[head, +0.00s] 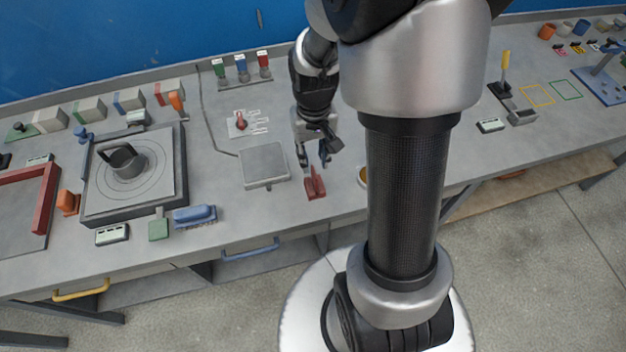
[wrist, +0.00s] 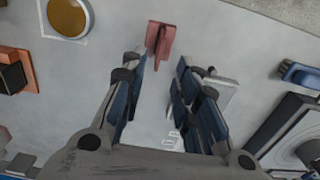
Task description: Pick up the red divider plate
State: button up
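The red divider plate (head: 315,184) stands near the front edge of the grey bench, just below my gripper in the head view. It looks like an upright fin on a flat base. My gripper (head: 313,162) points down with its fingers apart and nothing between them. In the wrist view the red divider plate (wrist: 160,40) lies just beyond the fingertips of my gripper (wrist: 161,63), nearer the left finger. I cannot tell the exact height of the fingertips above it.
A grey square plate (head: 264,165) lies to its left. A round amber dish (head: 363,177) is to its right, partly behind my arm. A blue brush (head: 195,215) and a turntable-like unit (head: 130,210) are farther left. The bench's front edge is close.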

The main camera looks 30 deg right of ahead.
aim_at(314, 178)
notch_tip(314, 178, down, 4)
jog(key=shift+f+b, duration=0.25)
jog(key=shift+b, duration=0.3)
notch_tip(314, 178, down, 5)
jog(key=shift+s+f+b, duration=0.15)
jog(key=shift+b, duration=1.05)
jog(key=shift+c, duration=0.5)
grip_shut()
